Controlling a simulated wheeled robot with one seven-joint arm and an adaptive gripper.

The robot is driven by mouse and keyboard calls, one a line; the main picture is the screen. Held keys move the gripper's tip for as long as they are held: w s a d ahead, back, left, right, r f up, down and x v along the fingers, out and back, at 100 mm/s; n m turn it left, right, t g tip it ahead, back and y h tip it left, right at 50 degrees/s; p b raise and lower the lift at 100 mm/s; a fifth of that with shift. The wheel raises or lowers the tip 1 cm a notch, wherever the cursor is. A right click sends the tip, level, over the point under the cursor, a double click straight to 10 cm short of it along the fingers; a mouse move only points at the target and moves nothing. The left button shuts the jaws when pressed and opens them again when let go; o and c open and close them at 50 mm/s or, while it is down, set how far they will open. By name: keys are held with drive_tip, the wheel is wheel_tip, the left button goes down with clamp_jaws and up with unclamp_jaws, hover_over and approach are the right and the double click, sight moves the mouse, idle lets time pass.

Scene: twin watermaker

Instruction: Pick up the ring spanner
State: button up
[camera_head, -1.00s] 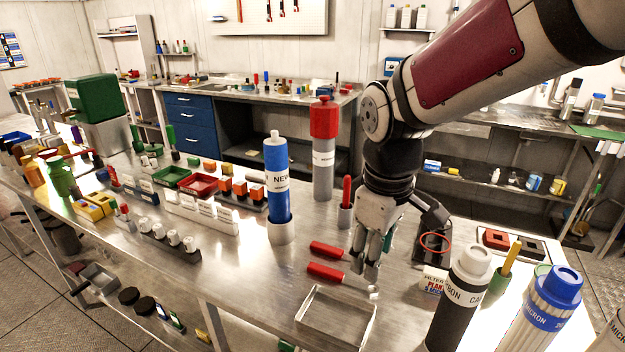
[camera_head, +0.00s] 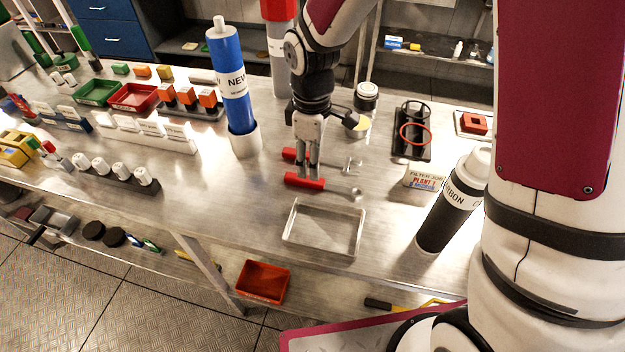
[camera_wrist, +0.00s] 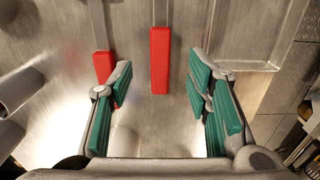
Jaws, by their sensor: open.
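Two tools with red handles lie side by side on the steel bench. The nearer one (camera_head: 304,181) has a rounded end that looks like a ring, so it seems to be the ring spanner; its head is small in view. The farther one (camera_head: 290,154) has a head that I cannot make out clearly. My gripper (camera_head: 308,172) points down over the nearer handle, its jaws open. In the wrist view, the nearer handle (camera_wrist: 160,60) lies between the green-padded fingers (camera_wrist: 163,85), apart from both. The farther handle (camera_wrist: 105,66) is partly behind the left finger.
A shallow metal tray (camera_head: 288,236) lies just in front of the tools. A blue cylinder (camera_head: 231,85) in a white base stands to the left. A black cartridge (camera_head: 436,228), a small labelled box (camera_head: 424,178) and a black stand (camera_head: 411,145) are to the right.

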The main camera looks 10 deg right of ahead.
sight(323, 184)
drive_tip(key=shift+s+d+f, duration=0.1)
drive_tip(key=shift+f, duration=2.9)
drive_tip(key=shift+c, duration=0.2)
clamp_jaws()
